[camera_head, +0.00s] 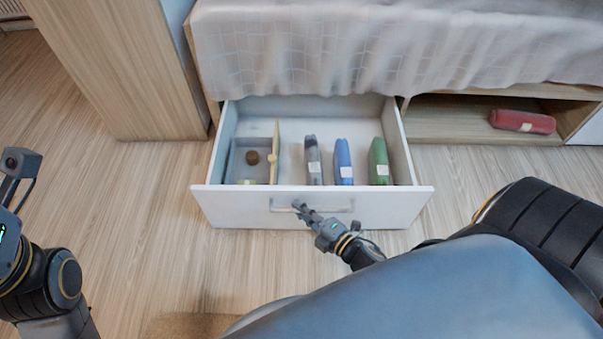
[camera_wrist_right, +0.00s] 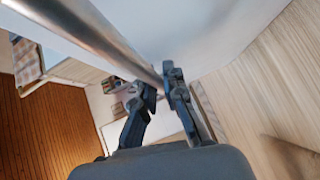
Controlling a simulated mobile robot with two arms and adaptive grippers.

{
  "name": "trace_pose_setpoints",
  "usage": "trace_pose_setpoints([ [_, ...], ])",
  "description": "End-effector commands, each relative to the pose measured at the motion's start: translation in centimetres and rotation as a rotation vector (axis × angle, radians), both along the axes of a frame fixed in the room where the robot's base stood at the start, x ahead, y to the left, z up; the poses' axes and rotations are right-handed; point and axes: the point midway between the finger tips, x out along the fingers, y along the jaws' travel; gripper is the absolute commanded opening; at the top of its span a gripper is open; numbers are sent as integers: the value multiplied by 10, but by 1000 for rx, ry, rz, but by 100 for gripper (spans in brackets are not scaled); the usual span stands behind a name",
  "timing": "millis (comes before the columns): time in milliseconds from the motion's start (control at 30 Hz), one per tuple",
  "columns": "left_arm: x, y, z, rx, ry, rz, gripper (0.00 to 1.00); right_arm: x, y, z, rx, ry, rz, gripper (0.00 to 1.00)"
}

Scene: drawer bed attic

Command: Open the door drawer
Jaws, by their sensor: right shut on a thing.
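The white drawer (camera_head: 225,206) under the bed stands pulled out over the wooden floor, with its inside showing. Its handle (camera_head: 340,206) is a bar on the middle of the front panel. My right gripper (camera_head: 299,207) is at the left part of this handle, shut on it. In the right wrist view the metal handle bar (camera_wrist_right: 112,35) runs diagonally, and the right gripper's fingers (camera_wrist_right: 160,92) meet at it.
The drawer holds a grey tray with a small brown round item (camera_head: 252,157), and grey, blue (camera_head: 343,160) and green (camera_head: 379,160) cases. A red case (camera_head: 522,121) lies in the open bay to the right. A wooden cabinet (camera_head: 125,70) stands at the left. Floor left of the drawer is clear.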

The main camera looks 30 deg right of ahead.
Motion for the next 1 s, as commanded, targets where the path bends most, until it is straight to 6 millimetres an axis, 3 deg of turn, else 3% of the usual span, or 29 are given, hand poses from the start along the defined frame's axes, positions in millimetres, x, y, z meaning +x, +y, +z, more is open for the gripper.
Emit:
trace_pose_setpoints([
  [400,2,0,-2,-3,12,0,40,-2,0,-2,-1,4,-1,0],
  [433,2,0,-2,-3,11,0,40,-2,0,-1,-1,4,-1,16],
  [467,2,0,-2,-4,12,0,40,-2,0,-2,-1,4,-1,20],
  [800,1,1,1,-8,0,1,40,-3,0,0,-1,2,-1,20],
  [1000,1,1,1,-7,2,0,40,-30,-7,3,-2,5,0,20],
])
